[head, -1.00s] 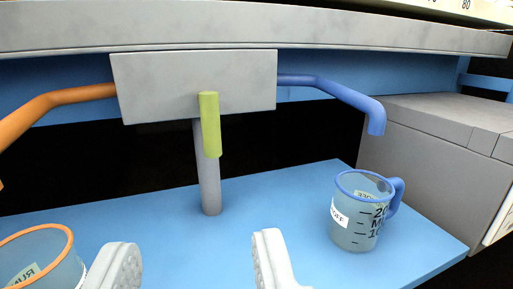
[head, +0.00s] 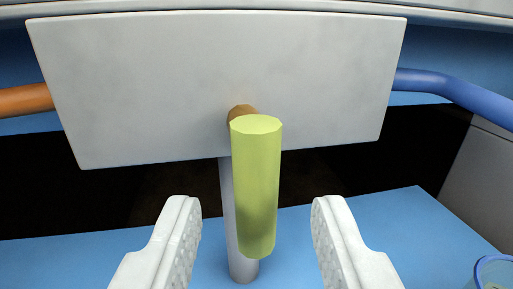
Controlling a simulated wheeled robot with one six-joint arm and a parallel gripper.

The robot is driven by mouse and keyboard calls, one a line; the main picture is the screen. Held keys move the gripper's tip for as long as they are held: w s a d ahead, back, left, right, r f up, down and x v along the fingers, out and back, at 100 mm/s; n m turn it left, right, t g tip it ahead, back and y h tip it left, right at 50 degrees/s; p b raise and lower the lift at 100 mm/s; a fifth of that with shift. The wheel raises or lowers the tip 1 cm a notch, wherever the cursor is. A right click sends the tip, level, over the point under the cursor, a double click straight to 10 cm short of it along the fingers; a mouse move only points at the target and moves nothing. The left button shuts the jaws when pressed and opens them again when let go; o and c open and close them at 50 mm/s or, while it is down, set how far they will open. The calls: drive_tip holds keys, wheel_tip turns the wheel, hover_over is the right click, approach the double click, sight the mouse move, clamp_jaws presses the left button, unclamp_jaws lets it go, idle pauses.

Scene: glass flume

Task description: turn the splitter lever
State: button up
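The splitter lever (head: 257,190) is a yellow-green bar in the middle of the head view. It hangs straight down from an orange-brown pivot (head: 241,114) on the grey splitter box (head: 215,75). My gripper (head: 256,210) is open, with one white finger to the left of the lever and one to the right. Both fingers are apart from the lever, and nothing is between them but the lever and the post behind it. I cannot tell how far the lever is from the fingertips in depth.
An orange pipe (head: 25,99) leaves the box on the left and a blue pipe (head: 455,92) on the right. A grey post (head: 241,262) stands on the blue shelf (head: 400,225) behind the lever. A blue-rimmed jug (head: 493,272) shows at the lower right edge.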

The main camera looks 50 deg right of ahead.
drive_tip(key=shift+x, duration=1.25)
drive_tip(key=shift+c, duration=0.2)
clamp_jaws()
drive_tip(key=shift+a+m, duration=0.1)
drive_tip(key=shift+m, duration=0.3)
drive_tip(key=m, duration=0.3)
drive_tip(key=shift+w+a+r+y, duration=0.1)
drive_tip(key=shift+w+a+y, duration=0.1)
drive_tip(key=shift+y, duration=0.1)
drive_tip(key=shift+w+a+r+m+y, duration=0.15)
drive_tip(key=shift+m+y, duration=0.25)
drive_tip(key=shift+m, duration=0.9)
